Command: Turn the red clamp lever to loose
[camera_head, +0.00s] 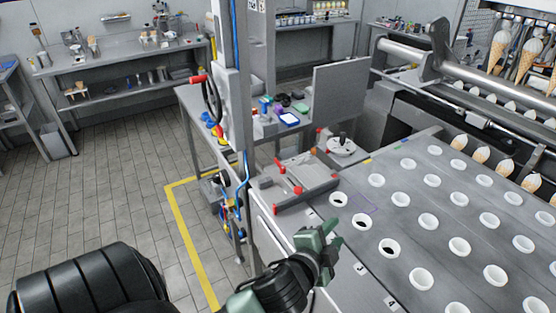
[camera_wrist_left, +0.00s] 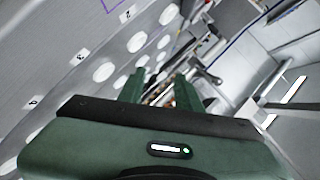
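A grey clamp fixture (camera_head: 312,172) with several red parts sits at the near left corner of the grey machine table. A red lever-like part (camera_head: 280,165) lies along its left side, and a red knob (camera_head: 298,190) is at its middle. I cannot tell for sure which red part is the clamp lever or how it is set. My left gripper (camera_head: 318,230), dark green, is in front of the fixture, apart from it. In the left wrist view its two fingers (camera_wrist_left: 158,88) are spread with small, unclear parts beyond them. My right gripper is not in view.
The machine table (camera_head: 405,240) has rows of white-rimmed holes right of my left gripper. Cones (camera_head: 480,155) stand in holders at the right. A side bench (camera_head: 190,95) with small coloured items stands behind the fixture. The tiled floor (camera_head: 110,175) at left is clear.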

